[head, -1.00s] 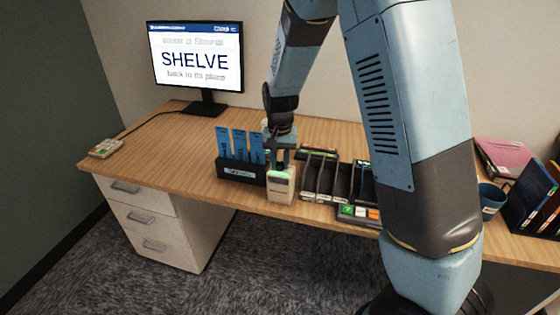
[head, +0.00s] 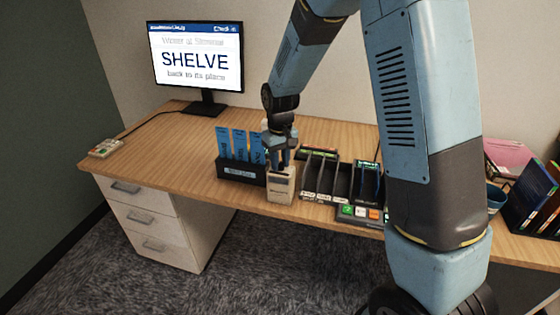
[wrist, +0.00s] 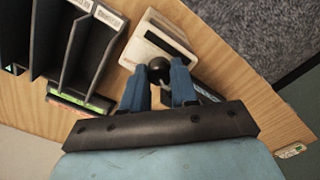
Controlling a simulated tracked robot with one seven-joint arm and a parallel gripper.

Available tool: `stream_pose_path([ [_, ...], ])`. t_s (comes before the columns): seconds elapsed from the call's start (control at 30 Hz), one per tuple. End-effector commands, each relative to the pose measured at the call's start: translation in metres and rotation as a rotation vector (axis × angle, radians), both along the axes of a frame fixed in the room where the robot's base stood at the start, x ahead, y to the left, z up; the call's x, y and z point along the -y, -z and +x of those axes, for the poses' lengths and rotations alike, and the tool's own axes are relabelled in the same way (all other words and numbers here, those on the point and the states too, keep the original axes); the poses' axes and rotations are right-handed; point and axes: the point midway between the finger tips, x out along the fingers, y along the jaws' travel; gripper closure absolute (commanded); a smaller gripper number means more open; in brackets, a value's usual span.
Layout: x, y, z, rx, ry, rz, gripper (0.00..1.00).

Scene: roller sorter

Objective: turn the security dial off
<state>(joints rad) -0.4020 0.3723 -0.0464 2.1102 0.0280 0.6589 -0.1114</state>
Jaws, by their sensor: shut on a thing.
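The security unit is a small beige box (head: 281,188) at the front edge of the desk in the head view. It also shows in the wrist view (wrist: 142,51), with a dark slot in its face. The dial is a round black knob (wrist: 158,68) on this box, seen between my blue fingertips in the wrist view. My gripper (head: 279,163) points down at the box's top and is shut on the dial. The fingers hide part of the dial, and its marking cannot be read. No green glow shows on the box top.
A black holder (head: 240,171) with blue cards stands close on the left. Black sorter slots (head: 322,176) stand close on the right, with a coloured button panel (head: 360,212) in front. A monitor (head: 196,57) reads SHELVE.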

Motion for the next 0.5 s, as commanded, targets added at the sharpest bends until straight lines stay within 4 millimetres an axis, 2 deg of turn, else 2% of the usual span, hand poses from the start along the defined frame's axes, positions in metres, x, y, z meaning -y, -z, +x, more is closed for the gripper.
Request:
stream_pose_path([
  [0.37, 0.0006, 0.0006, -0.0005, -0.002, -0.005, -0.001, 1.00],
  [0.4, 0.0007, 0.0006, -0.0005, -0.002, -0.005, -0.001, 0.71],
  [0.5, 0.0007, 0.0006, -0.0005, -0.002, -0.004, -0.001, 0.61],
])
